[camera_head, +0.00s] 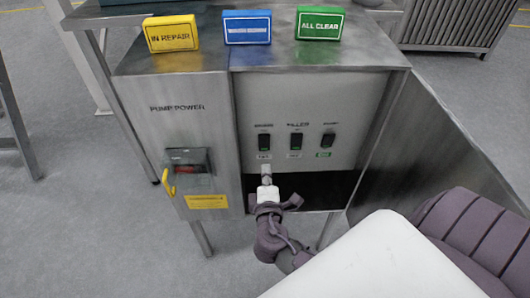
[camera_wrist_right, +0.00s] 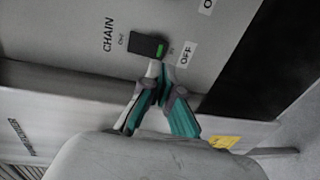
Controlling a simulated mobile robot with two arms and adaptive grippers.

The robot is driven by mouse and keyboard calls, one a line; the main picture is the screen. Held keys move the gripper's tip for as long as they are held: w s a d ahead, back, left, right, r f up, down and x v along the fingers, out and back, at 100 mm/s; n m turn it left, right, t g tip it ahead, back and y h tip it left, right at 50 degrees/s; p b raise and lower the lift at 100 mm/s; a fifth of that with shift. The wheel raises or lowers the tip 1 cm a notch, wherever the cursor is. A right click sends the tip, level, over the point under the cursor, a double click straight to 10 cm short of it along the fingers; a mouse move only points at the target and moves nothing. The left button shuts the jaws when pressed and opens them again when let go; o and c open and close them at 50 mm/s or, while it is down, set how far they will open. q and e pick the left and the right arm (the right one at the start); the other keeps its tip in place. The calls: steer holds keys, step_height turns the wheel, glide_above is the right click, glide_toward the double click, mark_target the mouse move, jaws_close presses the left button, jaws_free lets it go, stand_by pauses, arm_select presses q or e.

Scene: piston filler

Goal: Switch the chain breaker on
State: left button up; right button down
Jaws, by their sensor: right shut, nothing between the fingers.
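The chain breaker is a small black rocker switch (camera_head: 264,142), leftmost of three on the grey panel. In the right wrist view the switch (camera_wrist_right: 147,46) sits beside the word CHAIN, with a green strip at its end nearest the OFF tag (camera_wrist_right: 187,53). My right gripper (camera_head: 267,174) is shut and empty, its tips just below the switch. In the right wrist view the gripper (camera_wrist_right: 155,70) has its tips at the switch's lower right edge; I cannot tell whether they touch it. My left gripper is not in view.
Two more breakers, a middle one (camera_head: 296,142) and a right one (camera_head: 328,140), sit alongside. A pump power switch (camera_head: 188,170) with a yellow hook is on the left panel. Yellow (camera_head: 171,34), blue (camera_head: 247,28) and green (camera_head: 319,24) sign blocks stand on top. A dark opening (camera_head: 325,190) lies below the breakers.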

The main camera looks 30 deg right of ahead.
mark_target(265, 150)
steer(key=p+x, duration=0.1)
steer(key=x, duration=0.6)
steer(key=shift+w+d, duration=0.15)
steer(key=shift+w, duration=0.05)
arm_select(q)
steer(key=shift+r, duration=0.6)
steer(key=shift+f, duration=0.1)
arm_select(e)
steer(key=shift+w+f+b, duration=0.1)
steer(key=shift+f+b, duration=0.25)
steer(key=shift+b, duration=0.7)
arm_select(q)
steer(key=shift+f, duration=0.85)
arm_select(e)
steer(key=shift+w+d+r, duration=0.1)
steer(key=shift+r, duration=0.2)
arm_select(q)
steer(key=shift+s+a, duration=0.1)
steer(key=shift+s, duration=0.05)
arm_select(e)
steer(key=shift+f, duration=0.15)
